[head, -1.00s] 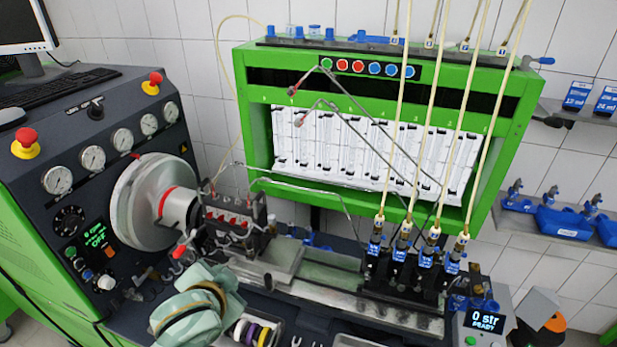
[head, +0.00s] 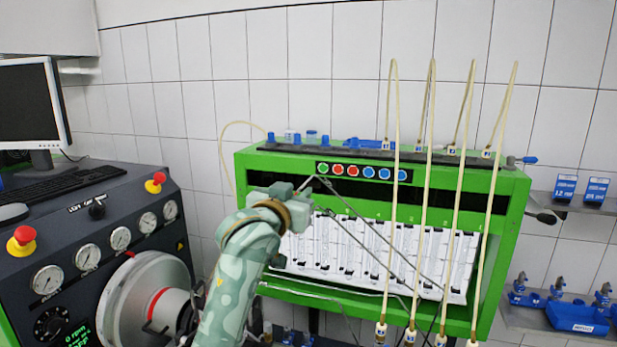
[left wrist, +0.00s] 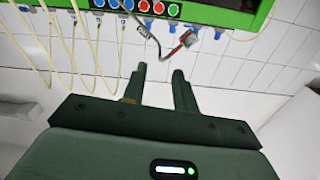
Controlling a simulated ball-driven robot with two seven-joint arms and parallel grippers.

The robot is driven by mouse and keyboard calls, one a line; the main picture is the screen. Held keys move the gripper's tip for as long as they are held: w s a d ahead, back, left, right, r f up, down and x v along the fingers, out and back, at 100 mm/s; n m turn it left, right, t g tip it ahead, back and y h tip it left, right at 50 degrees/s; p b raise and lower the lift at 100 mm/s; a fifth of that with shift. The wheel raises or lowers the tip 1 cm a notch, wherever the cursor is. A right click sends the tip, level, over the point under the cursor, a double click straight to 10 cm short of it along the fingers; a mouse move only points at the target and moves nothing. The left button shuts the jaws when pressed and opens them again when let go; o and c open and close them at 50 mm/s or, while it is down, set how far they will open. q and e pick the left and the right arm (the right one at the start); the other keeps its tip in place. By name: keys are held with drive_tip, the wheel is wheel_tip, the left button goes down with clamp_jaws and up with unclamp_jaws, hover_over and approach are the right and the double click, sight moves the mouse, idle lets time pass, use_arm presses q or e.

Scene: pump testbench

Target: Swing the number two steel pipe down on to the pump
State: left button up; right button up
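Two bent steel pipes rise in front of the green bench's white measuring panel. The upper pipe (head: 365,215) and the lower pipe (head: 345,232) run down to the right; their upper left ends are hidden behind my left gripper (head: 304,198). I cannot read which pipe is number two in the head view. In the left wrist view my left gripper (left wrist: 159,70) is open, with a gap between its fingers. A pipe end with a grey and red nut (left wrist: 187,38) and a small tag lies just beyond the fingertips. The pump is mostly hidden behind my left arm. My right gripper is out of view.
The green flow bench (head: 515,250) stands at the wall. Several cream hoses (head: 393,200) hang in front of its right half. The dark console (head: 90,225) with gauges and the round flywheel (head: 145,295) are at the left. A shelf with blue parts (head: 575,310) is at the right.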

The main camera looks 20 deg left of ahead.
sight(309, 180)
use_arm(q)
drive_tip(key=w+p, duration=0.1)
drive_tip(key=w, duration=0.7)
drive_tip(key=shift+w+d+p, duration=0.15)
drive_tip(key=shift+w+p, duration=0.2)
drive_tip(key=shift+w, duration=0.05)
drive_tip(key=shift+c, duration=0.3)
drive_tip(key=shift+f, duration=0.1)
clamp_jaws()
